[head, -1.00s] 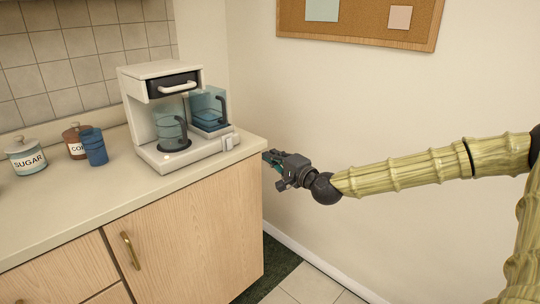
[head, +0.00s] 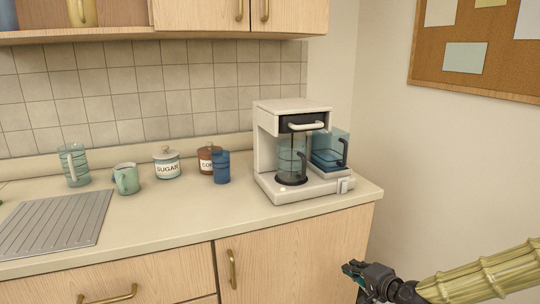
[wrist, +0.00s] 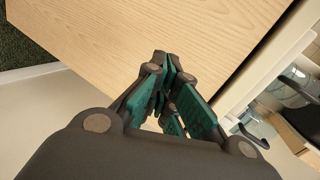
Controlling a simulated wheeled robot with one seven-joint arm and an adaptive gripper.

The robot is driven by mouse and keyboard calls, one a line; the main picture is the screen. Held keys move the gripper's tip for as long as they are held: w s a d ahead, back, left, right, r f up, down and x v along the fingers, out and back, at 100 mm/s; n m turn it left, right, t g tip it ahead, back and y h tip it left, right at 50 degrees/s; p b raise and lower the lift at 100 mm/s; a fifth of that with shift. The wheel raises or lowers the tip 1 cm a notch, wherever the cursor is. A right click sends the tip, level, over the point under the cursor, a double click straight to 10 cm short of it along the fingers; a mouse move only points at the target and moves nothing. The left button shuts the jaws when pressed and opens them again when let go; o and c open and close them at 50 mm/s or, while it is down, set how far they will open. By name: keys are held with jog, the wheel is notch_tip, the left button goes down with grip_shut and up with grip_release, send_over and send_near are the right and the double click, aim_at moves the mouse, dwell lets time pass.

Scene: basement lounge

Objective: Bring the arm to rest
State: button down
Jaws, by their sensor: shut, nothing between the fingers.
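My gripper (head: 354,270) is at the lower right of the head view, in front of the right end of the counter and below its top. It is shut and empty. In the wrist view its teal-padded fingers (wrist: 168,90) are together, with the pale wood cabinet side (wrist: 180,35) behind them. My arm reaches in from the right edge of the head view, and most of it is out of the picture.
A coffee machine (head: 262,150) with a glass jug stands near the counter's (head: 150,236) right end. A blue cup (head: 221,168), canisters, a green mug (head: 126,179) and a glass pitcher (head: 74,166) stand further left. The wall on the right is bare below the corkboard (head: 484,45).

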jog(key=s+a+f+n+g, duration=0.2)
jog(key=s+a+f+g, duration=0.1)
jog(key=s+f, duration=0.4)
jog(key=s+a+f+n+g, duration=0.1)
jog(key=s+a+f+g, duration=0.15)
jog(key=s+f, duration=0.45)
jog(key=s+f+n+g+h, duration=0.3)
jog(key=s+f+n+g, duration=0.1)
jog(key=s+f, duration=1)
jog(key=s+d+f+n+g+h, duration=0.1)
jog(key=s+f+n+g, duration=0.1)
jog(key=s, duration=0.5)
jog(key=s+d+f+n+g+h, duration=0.1)
jog(key=s+d+n, duration=0.1)
jog(key=s, duration=0.6)
notch_tip(320, 180, up, 12)
jog(key=p, duration=1.2)
jog(key=shift+s, duration=0.15)
